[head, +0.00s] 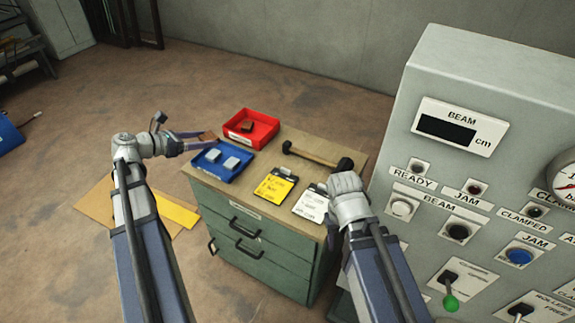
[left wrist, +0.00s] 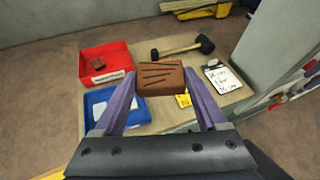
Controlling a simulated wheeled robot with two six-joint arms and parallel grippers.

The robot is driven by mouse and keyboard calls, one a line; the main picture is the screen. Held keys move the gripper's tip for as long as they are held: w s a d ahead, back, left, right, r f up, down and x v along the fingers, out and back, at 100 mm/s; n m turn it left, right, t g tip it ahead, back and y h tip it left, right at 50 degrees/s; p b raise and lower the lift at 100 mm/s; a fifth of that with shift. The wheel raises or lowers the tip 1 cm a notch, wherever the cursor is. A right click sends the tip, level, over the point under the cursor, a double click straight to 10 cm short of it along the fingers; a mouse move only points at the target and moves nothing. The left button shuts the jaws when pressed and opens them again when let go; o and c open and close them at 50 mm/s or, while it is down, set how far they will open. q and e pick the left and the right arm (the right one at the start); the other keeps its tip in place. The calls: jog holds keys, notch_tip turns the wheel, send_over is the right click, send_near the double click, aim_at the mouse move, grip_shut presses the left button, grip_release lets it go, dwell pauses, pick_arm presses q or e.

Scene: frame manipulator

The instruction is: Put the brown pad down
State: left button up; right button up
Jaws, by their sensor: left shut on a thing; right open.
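My left gripper (head: 198,140) is shut on the brown pad (head: 208,136), which is held up by the left edge of the cabinet top, near the trays. In the left wrist view the brown pad (left wrist: 160,78) is a brown block with dark grooves, between the two purple fingers. A red tray (head: 273,136) holds another small brown piece (head: 247,126). A blue tray (head: 208,170) in front of it holds two pale grey pads (head: 231,163). My right gripper (head: 345,182) is at the cabinet's right side, beside the mallet head; it is open, its fingers mostly hidden.
A mallet (head: 316,156) lies across the back of the green cabinet's wooden top (head: 262,165). A yellow clipboard (head: 273,187) and a white clipboard (head: 311,205) lie in front. A grey control panel (head: 450,80) stands close on the right. Yellow sheets (head: 175,210) lie on the floor at left.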

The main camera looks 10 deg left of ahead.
pick_arm(q)
jog(key=w+d+f+n+t+y+b, duration=0.1)
jog(key=w+d+f+b, duration=0.2)
jog(key=w+f+b, duration=0.15)
jog(key=w+d+f+y+b, duration=0.1)
jog(key=w+d+f+b, duration=0.2)
jog(key=w+f, duration=0.25)
jog(key=n+t+y+b, duration=0.2)
jog(key=b, duration=0.5)
send_over(268, 163)
notch_tip(268, 163, down, 6)
jog(key=f+b, duration=0.9)
jog(key=shift+w+f+b, duration=0.2)
jog(key=shift+f+b, duration=0.2)
jog(key=shift+r, duration=0.15)
jog(key=o, duration=1.3)
